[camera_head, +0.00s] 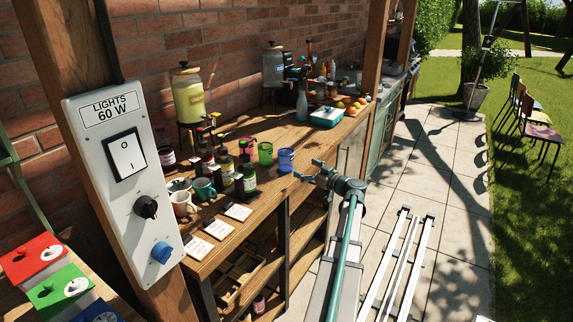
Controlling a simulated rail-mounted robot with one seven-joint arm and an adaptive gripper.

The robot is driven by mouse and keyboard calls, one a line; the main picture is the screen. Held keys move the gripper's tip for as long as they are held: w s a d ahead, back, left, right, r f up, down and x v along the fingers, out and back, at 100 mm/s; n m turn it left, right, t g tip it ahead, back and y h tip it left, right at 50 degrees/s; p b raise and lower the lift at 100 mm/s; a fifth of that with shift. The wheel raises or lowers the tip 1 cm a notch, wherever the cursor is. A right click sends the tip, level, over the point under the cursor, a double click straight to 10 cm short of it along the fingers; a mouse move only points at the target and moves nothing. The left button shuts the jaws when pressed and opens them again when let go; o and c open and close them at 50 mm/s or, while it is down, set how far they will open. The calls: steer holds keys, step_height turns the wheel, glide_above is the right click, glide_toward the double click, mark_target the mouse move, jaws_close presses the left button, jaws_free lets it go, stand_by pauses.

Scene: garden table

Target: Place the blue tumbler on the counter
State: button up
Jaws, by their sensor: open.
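A blue tumbler (286,160) stands upright on the wooden counter (262,196), close to its front edge. A green tumbler (265,153) stands just behind and to the left of it. My gripper (307,170) is open and empty at the counter's front edge, to the right of the blue tumbler. Its fingers point left toward the tumbler, with a small gap seeming to lie between them. I cannot tell the exact depth of that gap.
Mugs (183,204) and jars stand left of the tumblers, with white cards (238,212) along the front edge. A teal tray (326,116) and fruit (352,104) lie farther right. A post with a switch panel (127,170) stands in the left foreground.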

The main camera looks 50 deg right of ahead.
step_height(320, 180, up, 4)
steer(key=w+a+p, duration=0.1)
steer(key=w, duration=0.1)
steer(key=n+g+h+p, duration=0.2)
steer(key=n+g+p, duration=0.2)
steer(key=n, duration=2.9)
glide_toward(282, 153)
steer(key=shift+w+d, duration=0.3)
steer(key=shift+w, duration=0.55)
steer(key=shift+f+p+x, duration=0.15)
steer(key=shift+p+x, duration=0.25)
steer(key=shift+x, duration=0.95)
steer(key=shift+f+p+x, duration=0.2)
steer(key=shift+p+x, duration=0.15)
steer(key=shift+x, duration=1.05)
steer(key=shift+s+a, duration=0.15)
steer(key=c, duration=1.4)
steer(key=shift+o, duration=0.2)
